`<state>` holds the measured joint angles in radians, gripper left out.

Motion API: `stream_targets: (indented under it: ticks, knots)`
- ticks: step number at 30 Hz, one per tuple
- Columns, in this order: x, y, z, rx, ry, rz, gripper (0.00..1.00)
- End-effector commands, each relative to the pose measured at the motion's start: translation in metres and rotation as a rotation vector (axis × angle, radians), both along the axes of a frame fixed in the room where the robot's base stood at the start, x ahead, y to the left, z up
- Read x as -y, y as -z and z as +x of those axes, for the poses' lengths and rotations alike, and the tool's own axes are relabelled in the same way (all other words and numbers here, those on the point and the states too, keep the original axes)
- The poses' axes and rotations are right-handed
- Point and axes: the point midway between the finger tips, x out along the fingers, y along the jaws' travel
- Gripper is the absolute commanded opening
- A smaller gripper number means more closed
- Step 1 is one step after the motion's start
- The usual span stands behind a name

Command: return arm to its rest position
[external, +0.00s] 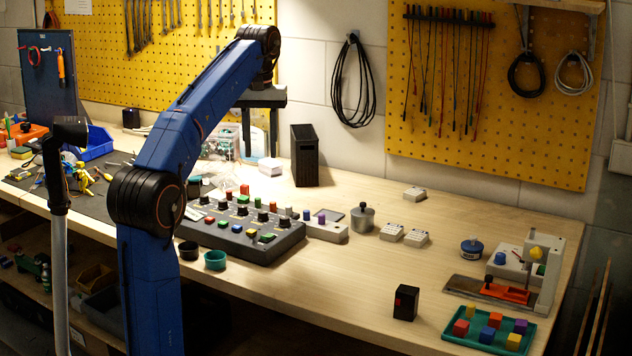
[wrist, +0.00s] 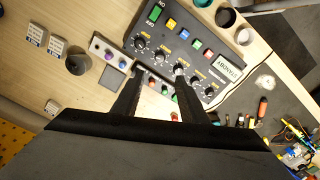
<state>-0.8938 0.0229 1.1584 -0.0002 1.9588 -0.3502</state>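My arm (external: 185,130) is raised in a bent shape over the bench, with its elbow joint at the lower left. My gripper (external: 259,148) points down above the back of the bench. Its two fingers are apart with nothing between them, as the wrist view of the gripper (wrist: 160,76) also shows. The dark control panel (external: 243,228) with knobs and coloured buttons lies below the gripper. In the wrist view the panel (wrist: 205,75) shows beyond the fingertips, which partly cover its edge. I see no contact between the gripper and anything.
A black box (external: 305,155) stands on the bench right of the gripper. A metal pot (external: 362,218), a small black cube (external: 405,303) and a teal tray (external: 485,343) of coloured blocks stand farther right. Yellow pegboard (external: 540,95) hangs behind. The bench middle has clear room.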

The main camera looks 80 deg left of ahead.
Motion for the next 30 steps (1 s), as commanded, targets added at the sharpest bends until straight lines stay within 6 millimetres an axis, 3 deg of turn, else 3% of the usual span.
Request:
stream_targets:
  ticks: [6,18,23,30]
  knots:
    - [0.0,-0.01,0.0,0.0,0.0,-0.001,0.39]
    - [0.009,-0.009,0.001,-0.001,0.034,-0.002,0.39]
    - [0.052,0.005,0.004,-0.008,0.215,-0.015,0.39]
    - [0.152,0.052,-0.008,-0.02,0.672,-0.05,0.39]
